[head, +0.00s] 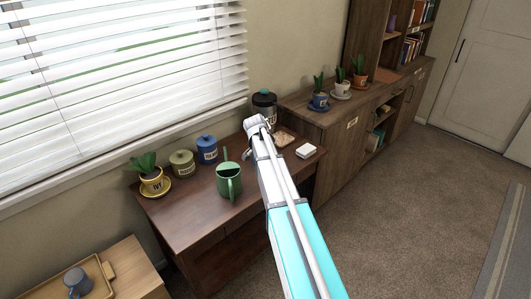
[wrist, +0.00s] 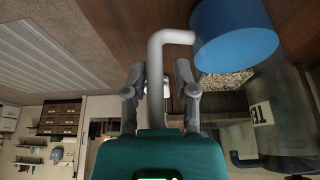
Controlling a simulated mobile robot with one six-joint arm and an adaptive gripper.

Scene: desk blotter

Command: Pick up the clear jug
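In the wrist view, which is upside down, the clear jug (wrist: 236,38) shows close up as a blue filled part with a pale bent handle (wrist: 157,62). Its clear walls are hard to make out. My gripper (wrist: 162,78) is open, with its two grey fingers on either side of the handle. The left finger is close to the handle, and a gap shows on the right. In the head view my arm reaches over the desk (head: 180,215) and hides the jug.
A dark lidded jar (head: 264,102) stands behind my arm's end. A green watering can (head: 229,181), blue jar (head: 207,150), olive jar (head: 182,163) and yellow potted plant (head: 154,181) stand left. A white box (head: 306,151) lies right. The desk's front left is clear.

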